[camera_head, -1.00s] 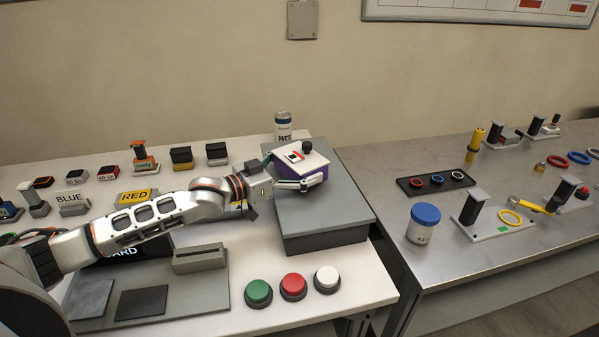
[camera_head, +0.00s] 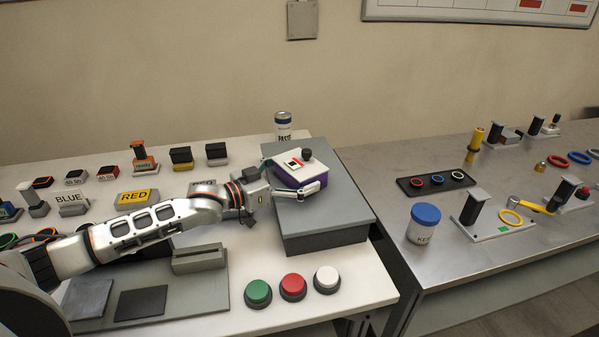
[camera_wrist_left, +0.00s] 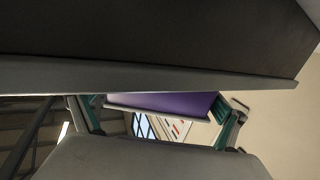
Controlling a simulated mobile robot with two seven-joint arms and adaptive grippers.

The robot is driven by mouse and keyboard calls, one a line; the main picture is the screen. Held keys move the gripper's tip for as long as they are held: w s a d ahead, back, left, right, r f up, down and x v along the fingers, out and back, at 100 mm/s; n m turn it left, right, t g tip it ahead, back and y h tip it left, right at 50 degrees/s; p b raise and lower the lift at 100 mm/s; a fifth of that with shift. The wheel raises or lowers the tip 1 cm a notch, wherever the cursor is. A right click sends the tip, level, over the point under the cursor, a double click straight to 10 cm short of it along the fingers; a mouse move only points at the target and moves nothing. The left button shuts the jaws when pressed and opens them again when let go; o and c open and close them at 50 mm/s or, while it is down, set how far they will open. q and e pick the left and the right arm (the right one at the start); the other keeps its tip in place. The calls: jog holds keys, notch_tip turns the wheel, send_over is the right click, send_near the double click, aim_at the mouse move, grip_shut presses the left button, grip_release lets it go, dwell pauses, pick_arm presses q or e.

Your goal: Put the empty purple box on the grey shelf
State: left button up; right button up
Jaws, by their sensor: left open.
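The purple box (camera_head: 302,172) has a white top with a black knob and a small red and black label. It appears to rest on the grey shelf (camera_head: 325,236), a raised grey block on the white table. My left gripper (camera_head: 294,176) is open, its two fingers on either side of the box. I cannot tell whether the fingers touch it. In the left wrist view the purple side of the box (camera_wrist_left: 170,103) shows between the fingers, below a large dark surface. The inside of the box is hidden. My right gripper is not in view.
Green, red (camera_head: 293,286) and white buttons line the table's front. Signs and small stands fill the left side. A metal table (camera_head: 470,270) at right holds a blue-lidded jar (camera_head: 424,224), rings and clamps. The shelf's front is clear.

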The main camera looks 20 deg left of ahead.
aim_at(286, 176)
pick_arm(q)
jog(key=v, duration=0.7)
jog(key=shift+w, duration=0.1)
